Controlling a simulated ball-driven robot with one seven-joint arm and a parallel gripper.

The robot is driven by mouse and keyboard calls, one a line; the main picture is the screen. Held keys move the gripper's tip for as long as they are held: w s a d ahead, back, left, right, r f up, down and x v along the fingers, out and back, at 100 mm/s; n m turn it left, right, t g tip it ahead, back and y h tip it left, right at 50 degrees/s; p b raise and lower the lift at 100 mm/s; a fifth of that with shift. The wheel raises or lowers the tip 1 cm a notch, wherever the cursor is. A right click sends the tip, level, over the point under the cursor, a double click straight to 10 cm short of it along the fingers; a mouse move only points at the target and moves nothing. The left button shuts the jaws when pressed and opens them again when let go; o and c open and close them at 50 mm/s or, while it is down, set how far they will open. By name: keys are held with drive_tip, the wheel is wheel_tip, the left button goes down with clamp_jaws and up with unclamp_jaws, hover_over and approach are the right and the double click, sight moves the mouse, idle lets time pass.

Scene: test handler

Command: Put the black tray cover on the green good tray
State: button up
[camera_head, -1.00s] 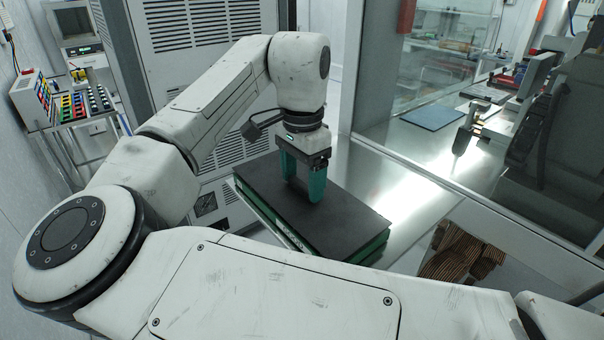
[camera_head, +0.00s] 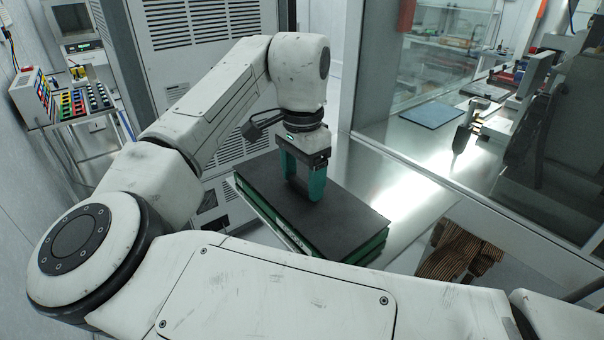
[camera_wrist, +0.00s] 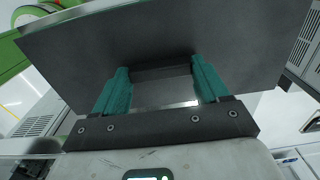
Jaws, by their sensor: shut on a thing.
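The black tray cover (camera_head: 346,215) is a flat dark slab lying over the green tray (camera_head: 370,249), whose green edges show below it along the near and right sides. A pale label shows on the tray's near side. My gripper (camera_head: 303,186) points down at the middle of the cover, its two green fingers shut on the cover's middle part. In the wrist view the black cover (camera_wrist: 250,38) fills the upper picture, with my fingertips (camera_wrist: 160,70) against it. The exact grip and any gap between cover and tray are hidden.
The tray sits on a shiny metal table (camera_head: 400,190), with bare surface to its right. A glass-walled handler with a blue-grey plate (camera_head: 432,115) stands at the right. A grey vented cabinet (camera_head: 200,40) stands behind, and a side table with coloured blocks (camera_head: 85,101) is at the left.

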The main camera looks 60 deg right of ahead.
drive_tip(key=shift+f, duration=0.6)
idle(1.1)
drive_tip(key=o, duration=0.9)
drive_tip(key=shift+r+p, duration=0.1)
drive_tip(key=shift+p, duration=0.25)
drive_tip(key=shift+r+p, duration=0.95)
drive_tip(key=shift+o, duration=0.2)
drive_tip(key=shift+o, duration=0.8)
